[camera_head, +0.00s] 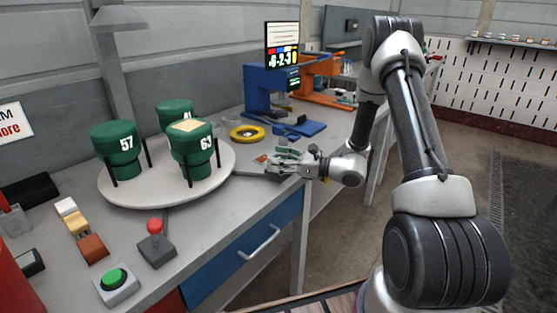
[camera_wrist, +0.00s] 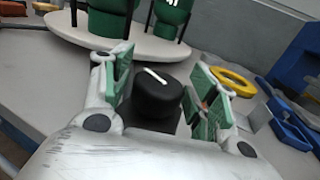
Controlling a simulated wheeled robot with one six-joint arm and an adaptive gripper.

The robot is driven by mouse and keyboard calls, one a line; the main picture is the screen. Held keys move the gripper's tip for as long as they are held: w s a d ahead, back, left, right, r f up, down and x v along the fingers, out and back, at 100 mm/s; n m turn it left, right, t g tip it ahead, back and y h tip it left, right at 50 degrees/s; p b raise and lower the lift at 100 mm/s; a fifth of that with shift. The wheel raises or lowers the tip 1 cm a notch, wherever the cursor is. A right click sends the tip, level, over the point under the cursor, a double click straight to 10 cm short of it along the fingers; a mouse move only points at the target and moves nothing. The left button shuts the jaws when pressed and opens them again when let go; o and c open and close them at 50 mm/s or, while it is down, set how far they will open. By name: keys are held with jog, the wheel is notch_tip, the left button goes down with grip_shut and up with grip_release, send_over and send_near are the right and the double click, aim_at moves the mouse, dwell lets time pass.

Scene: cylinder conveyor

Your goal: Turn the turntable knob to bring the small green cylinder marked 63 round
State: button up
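The round white turntable (camera_head: 225,165) stands on the grey bench and carries three green cylinders between black posts. The cylinder that seems to read 63 (camera_head: 190,153) is at the front right and has a tan patch on top. Cylinder 57 (camera_head: 114,145) is at the left; a third (camera_head: 174,111) is behind, its number partly hidden. The black knob (camera_wrist: 157,97) with a white line shows in the wrist view, beside the turntable. My gripper (camera_head: 281,160) is open, its green-padded fingers on either side of the knob, with gaps visible. The knob is not clearly visible in the head view.
A red-topped joystick (camera_head: 155,239) and a green button (camera_head: 115,280) sit at the bench front. A yellow ring (camera_head: 247,133) and a blue machine (camera_head: 272,96) with a display (camera_head: 283,46) stand beyond my gripper. A blue drawer (camera_head: 240,258) is below.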

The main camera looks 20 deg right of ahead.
jog(key=c, duration=0.6)
jog(key=shift+m+t+h, duration=0.5)
jog(key=shift+t, duration=0.2)
jog(key=o, duration=0.9)
jog(key=shift+o, duration=0.2)
jog(key=v, duration=1.2)
